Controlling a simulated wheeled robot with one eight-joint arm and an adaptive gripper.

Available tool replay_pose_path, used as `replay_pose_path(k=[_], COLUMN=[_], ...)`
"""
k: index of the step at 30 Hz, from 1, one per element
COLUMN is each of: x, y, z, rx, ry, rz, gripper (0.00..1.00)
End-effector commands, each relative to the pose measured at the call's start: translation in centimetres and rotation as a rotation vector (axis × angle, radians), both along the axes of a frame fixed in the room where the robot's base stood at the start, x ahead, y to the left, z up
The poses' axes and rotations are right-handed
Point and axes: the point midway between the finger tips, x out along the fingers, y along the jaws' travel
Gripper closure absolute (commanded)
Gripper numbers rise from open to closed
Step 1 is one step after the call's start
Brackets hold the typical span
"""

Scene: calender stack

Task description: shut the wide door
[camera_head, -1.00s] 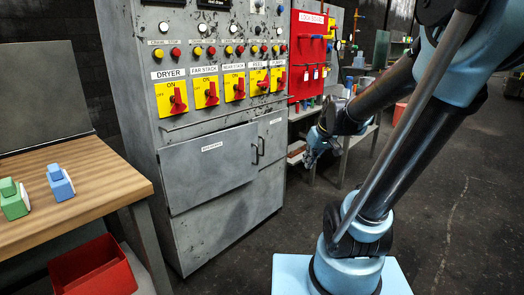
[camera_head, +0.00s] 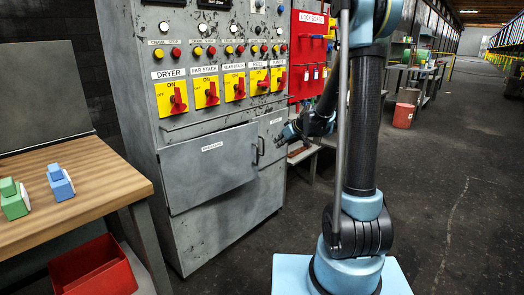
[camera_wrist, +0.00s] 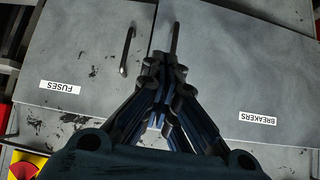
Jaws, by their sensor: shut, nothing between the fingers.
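The wide door (camera_head: 205,170), labelled BREAKERS, is a grey panel low on the cabinet. It seems to stand slightly proud of the cabinet front, but I cannot tell by how much. In the wrist view the wide door (camera_wrist: 235,70) fills the right side, with its bar handle (camera_wrist: 174,38) near its left edge. My gripper (camera_head: 284,138) is right of the door in the head view. In the wrist view my gripper (camera_wrist: 165,65) is shut and empty, its tips just below the handle in the picture. I cannot tell whether they touch the door.
The narrow door (camera_wrist: 85,55), labelled FUSES, adjoins the wide door and has its own handle (camera_wrist: 128,48). Red switches (camera_head: 178,98) line the panel above. A wooden table (camera_head: 95,180) with green and blue blocks stands left. A red bin (camera_head: 92,268) sits below.

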Motion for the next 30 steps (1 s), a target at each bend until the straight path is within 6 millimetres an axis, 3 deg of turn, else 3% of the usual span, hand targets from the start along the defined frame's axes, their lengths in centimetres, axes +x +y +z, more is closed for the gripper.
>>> replay_pose_path(k=[11,30], x=[1.8,6.0], y=[1.4,5.7], z=[-1.5,-6.9], rx=[0.006,0.006], ry=[-0.020,-0.020], rz=[0.013,0.013], gripper=[1.00,1.00])
